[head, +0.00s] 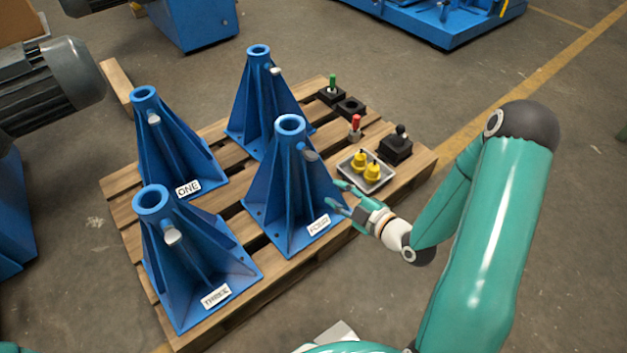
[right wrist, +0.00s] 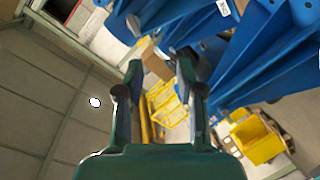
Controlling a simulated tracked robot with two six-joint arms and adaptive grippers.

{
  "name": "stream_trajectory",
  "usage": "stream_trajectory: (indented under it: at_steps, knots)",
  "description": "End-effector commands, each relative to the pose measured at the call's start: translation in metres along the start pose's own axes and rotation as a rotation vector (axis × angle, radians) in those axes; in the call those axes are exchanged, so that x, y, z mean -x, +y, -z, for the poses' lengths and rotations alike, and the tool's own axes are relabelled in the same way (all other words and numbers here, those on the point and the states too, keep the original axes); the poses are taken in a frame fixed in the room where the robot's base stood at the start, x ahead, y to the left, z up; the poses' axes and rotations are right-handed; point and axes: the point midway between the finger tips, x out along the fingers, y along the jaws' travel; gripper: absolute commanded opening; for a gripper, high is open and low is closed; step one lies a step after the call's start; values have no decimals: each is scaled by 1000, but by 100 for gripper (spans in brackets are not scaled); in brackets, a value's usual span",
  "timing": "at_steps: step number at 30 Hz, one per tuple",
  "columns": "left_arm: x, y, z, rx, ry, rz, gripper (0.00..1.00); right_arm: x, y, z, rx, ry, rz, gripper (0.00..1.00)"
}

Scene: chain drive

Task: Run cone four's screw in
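Cone four (head: 287,190) is a blue ribbed cone with a FOUR label, standing at the pallet's front right. Its grey screw (head: 310,155) sticks out of the upper right side. My right gripper (head: 338,194) is open and empty, to the right of cone four and lower than the screw. In the right wrist view the open fingers (right wrist: 158,78) have a clear gap between them. A blue ribbed cone (right wrist: 250,60) fills the upper right there, with a dark grey knob near the right fingertip; whether they touch I cannot tell. My left gripper is out of view.
Cone one (head: 170,150), cone three (head: 190,255) and a back cone (head: 255,100) share the wooden pallet (head: 215,130). A tray (head: 385,181) with yellow-topped pieces stands right of cone four.

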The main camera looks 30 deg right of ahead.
Motion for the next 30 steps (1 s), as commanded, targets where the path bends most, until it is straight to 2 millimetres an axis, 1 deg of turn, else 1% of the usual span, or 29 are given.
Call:
stream_trajectory:
  at_steps: [1,3,6,9,14,17,20,23,30]
  knots:
    - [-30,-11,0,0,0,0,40,1,-8,-20,63,17,-48,38]
    - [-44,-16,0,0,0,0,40,8,-4,-27,148,43,-104,38]
    - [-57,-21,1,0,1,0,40,15,2,-32,238,69,-164,38]
    - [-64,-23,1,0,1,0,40,20,6,-34,291,85,-198,38]
    - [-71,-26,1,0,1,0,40,17,9,-32,320,92,-215,38]
    - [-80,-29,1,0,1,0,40,8,10,-31,321,93,-214,38]
    - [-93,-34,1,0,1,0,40,-5,12,-30,320,94,-217,38]
    - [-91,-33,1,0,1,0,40,-25,18,-24,317,95,-214,38]
    - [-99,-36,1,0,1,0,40,-77,28,-19,314,92,-214,38]
